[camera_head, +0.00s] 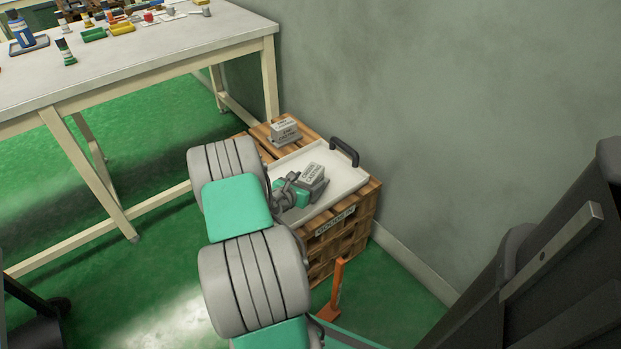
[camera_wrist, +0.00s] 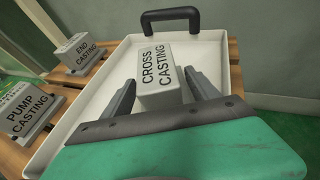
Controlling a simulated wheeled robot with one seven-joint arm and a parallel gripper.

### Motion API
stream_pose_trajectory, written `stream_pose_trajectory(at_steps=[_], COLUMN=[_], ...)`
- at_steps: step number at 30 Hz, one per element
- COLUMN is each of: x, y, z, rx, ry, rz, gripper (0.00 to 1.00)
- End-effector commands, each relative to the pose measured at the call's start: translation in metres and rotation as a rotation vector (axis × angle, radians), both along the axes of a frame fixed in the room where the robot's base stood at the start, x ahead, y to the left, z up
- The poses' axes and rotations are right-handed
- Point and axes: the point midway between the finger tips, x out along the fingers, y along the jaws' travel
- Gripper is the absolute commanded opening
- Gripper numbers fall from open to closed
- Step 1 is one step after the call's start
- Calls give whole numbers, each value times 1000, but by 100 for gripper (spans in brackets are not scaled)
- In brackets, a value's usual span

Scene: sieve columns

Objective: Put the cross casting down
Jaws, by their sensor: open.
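The cross casting (camera_wrist: 158,75) is a grey block with a label on its top, in the wrist view between the fingers of my gripper (camera_wrist: 160,100). It sits inside the white tray (camera_wrist: 92,112). The fingers stand apart, one on each side of the block, and I cannot tell whether either touches it. In the head view the labelled cross casting (camera_head: 313,175) is at the end of my gripper (camera_head: 296,189), over the tray (camera_head: 345,180). My arm hides the tray's left part there.
The tray has a black handle (camera_head: 344,151) and rests on a wooden pallet stack (camera_head: 345,228). The end casting (camera_wrist: 78,52) and pump casting (camera_wrist: 30,108) stand on the wood left of the tray. A workbench (camera_head: 160,55) with small items stands at the upper left; a wall rises behind.

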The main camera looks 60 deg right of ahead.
Motion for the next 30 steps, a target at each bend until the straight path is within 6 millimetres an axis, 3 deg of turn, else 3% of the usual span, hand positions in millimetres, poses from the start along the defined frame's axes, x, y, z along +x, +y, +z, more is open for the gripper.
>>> stream_pose_trajectory(at_steps=[1, 6, 12, 26, 28, 30], x=[3, 7, 8, 8, 15, 32], y=[12, 54, 86, 91, 94, 104], z=[11, 29, 40, 41, 54, 83], rx=[-1, -1, -1, -1, 11, 51], ry=[2, 1, 0, -6, -57, -192], rz=[6, 8, 3, -1, -17, -62], gripper=[69, 69, 69, 69, 69, 69])
